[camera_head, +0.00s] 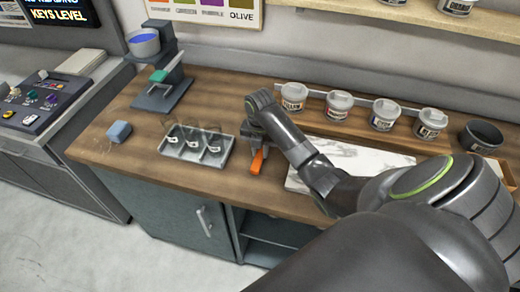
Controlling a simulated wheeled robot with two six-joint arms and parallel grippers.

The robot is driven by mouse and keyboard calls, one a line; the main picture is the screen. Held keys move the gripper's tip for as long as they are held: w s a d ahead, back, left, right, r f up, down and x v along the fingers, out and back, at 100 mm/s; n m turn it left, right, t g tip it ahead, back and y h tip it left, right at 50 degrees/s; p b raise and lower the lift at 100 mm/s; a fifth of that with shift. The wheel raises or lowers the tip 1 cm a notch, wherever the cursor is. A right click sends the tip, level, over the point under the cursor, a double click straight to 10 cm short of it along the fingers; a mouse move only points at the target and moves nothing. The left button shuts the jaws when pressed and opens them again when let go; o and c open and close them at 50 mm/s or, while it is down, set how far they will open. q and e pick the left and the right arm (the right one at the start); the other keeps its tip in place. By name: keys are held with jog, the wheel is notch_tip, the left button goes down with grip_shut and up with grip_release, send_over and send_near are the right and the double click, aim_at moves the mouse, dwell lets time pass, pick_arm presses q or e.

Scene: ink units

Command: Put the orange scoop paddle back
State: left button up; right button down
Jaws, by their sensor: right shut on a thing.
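The orange scoop paddle (257,162) is below my right gripper (256,146), just right of the grey tray. My right gripper points down and is shut on the paddle; its fingertips are small and partly hidden by the wrist. I cannot tell whether the paddle touches the counter. The grey tray (181,157) has three compartments, with small pale handled pieces in them. My left gripper is not in view.
A white marble slab (345,155) lies right of the gripper, partly behind my arm. Several labelled tubs (294,95) line the back. A blue block (119,131) and a stand with a blue bowl (144,44) are left. The wooden counter's front edge is close.

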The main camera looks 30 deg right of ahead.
aim_at(260, 153)
jog(key=c, duration=1.3)
grip_release()
jog(key=shift+o, duration=0.2)
notch_tip(260, 153, up, 5)
jog(key=shift+w+f+b, duration=0.1)
jog(key=shift+f+b, duration=0.05)
jog(key=shift+b, duration=0.35)
notch_tip(260, 153, up, 8)
jog(key=p, duration=0.7)
jog(key=shift+f, duration=0.25)
jog(key=shift+f, duration=0.1)
